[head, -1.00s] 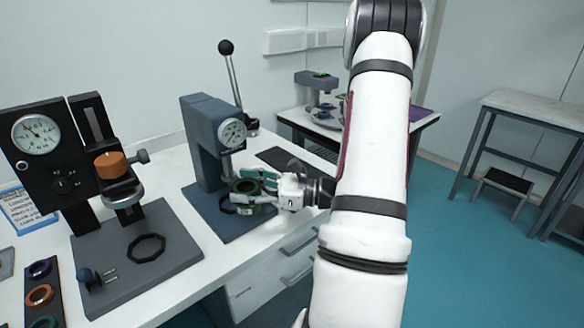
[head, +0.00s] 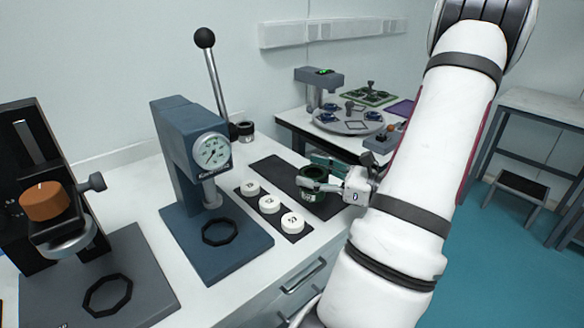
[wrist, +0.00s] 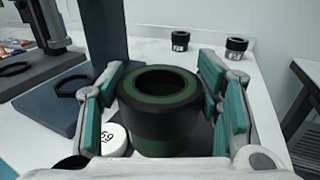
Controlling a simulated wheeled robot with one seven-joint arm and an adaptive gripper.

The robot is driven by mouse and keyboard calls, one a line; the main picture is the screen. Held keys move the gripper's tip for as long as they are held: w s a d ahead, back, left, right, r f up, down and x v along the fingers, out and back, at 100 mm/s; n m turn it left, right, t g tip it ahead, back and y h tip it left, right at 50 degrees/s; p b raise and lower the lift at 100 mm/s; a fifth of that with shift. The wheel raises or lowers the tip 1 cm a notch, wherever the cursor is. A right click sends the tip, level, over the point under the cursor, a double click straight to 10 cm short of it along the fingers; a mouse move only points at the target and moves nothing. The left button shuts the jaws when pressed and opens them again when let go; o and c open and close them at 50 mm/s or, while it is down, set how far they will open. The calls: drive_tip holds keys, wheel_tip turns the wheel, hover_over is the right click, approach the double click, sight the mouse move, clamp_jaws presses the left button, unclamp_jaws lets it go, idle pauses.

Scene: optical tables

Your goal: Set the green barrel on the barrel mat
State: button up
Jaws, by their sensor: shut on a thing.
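The green barrel (head: 313,186), dark with green bands and a ring-shaped top, is upright in my gripper (head: 322,174). In the wrist view the barrel (wrist: 160,113) sits between the teal finger pads, which are shut on its sides. A dark rectangular mat (head: 277,168), seemingly the barrel mat, lies on the white bench behind the numbered weights. The barrel is at the right end of this mat; I cannot tell whether its base touches it. The barrel and fingers hide that end.
A blue press (head: 190,150) with a gauge and tall lever stands left. Three white numbered discs (head: 269,204) lie on a dark strip beside the barrel. Two small dark labelled containers (wrist: 180,41) (wrist: 236,48) stand further back. A second table with a round tray (head: 347,123) is behind.

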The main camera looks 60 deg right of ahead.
drive_tip(key=shift+w+d+f+b, duration=0.2)
drive_tip(key=shift+w+d+f, duration=0.6)
drive_tip(key=shift+w+d, duration=0.9)
drive_tip(key=shift+w+d+f+b, duration=0.2)
drive_tip(key=shift+w+d+f, duration=0.75)
drive_tip(key=shift+w, duration=1.35)
drive_tip(key=shift+w+d+f+b, duration=0.2)
drive_tip(key=shift+w+d+f, duration=0.45)
drive_tip(key=shift+w+d, duration=1.1)
drive_tip(key=shift+w+a, duration=0.25)
drive_tip(key=shift+a, duration=0.1)
drive_tip(key=o, duration=1.4)
drive_tip(key=shift+f, duration=0.15)
drive_tip(key=shift+s+d+r, duration=0.1)
drive_tip(key=shift+s+r, duration=0.1)
drive_tip(key=s, duration=0.4)
drive_tip(key=s+d, duration=0.1)
drive_tip(key=s, duration=0.6)
drive_tip(key=shift+s+d+p, duration=0.3)
drive_tip(key=shift+d, duration=0.05)
drive_tip(key=shift+d, duration=0.1)
